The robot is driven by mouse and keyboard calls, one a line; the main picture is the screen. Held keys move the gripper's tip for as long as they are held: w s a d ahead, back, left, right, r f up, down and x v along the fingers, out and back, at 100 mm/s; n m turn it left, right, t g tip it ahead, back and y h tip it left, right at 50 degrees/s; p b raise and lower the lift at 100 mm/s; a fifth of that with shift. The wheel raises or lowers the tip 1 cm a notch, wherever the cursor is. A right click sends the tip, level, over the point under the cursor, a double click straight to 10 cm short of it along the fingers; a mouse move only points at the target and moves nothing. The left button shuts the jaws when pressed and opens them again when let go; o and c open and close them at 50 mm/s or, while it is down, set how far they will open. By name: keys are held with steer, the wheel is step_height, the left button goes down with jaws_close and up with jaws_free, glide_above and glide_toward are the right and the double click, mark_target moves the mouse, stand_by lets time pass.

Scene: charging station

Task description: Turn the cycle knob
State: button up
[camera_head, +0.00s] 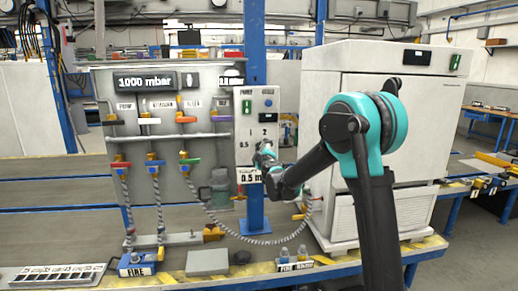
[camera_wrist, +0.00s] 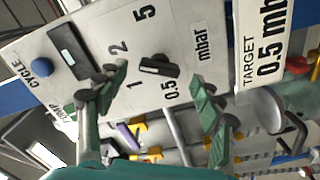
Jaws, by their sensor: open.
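The cycle knob (camera_wrist: 42,68) is a round blue button-like knob beside the word CYCLE, at the left of the tilted wrist view. In the head view it is a small blue dot (camera_head: 268,102) on the upper right of the white control panel (camera_head: 243,130). My gripper (camera_wrist: 158,84) is open and empty in the wrist view. Its green-padded fingers stand either side of a black selector knob (camera_wrist: 158,66), apart from the cycle knob. In the head view my gripper (camera_head: 265,150) is in front of the panel's lower part and hides the selector knob.
A black display (camera_wrist: 75,50) lies between the cycle knob and the dial numbers. A TARGET 0.5 mbar sign (camera_wrist: 264,45) is below the panel. Left of the panel are colored valves (camera_head: 152,160) and hoses; a large white cabinet (camera_head: 400,90) stands right.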

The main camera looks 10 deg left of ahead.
mark_target(259, 148)
steer(key=shift+x, duration=2.2)
steer(key=c, duration=1.2)
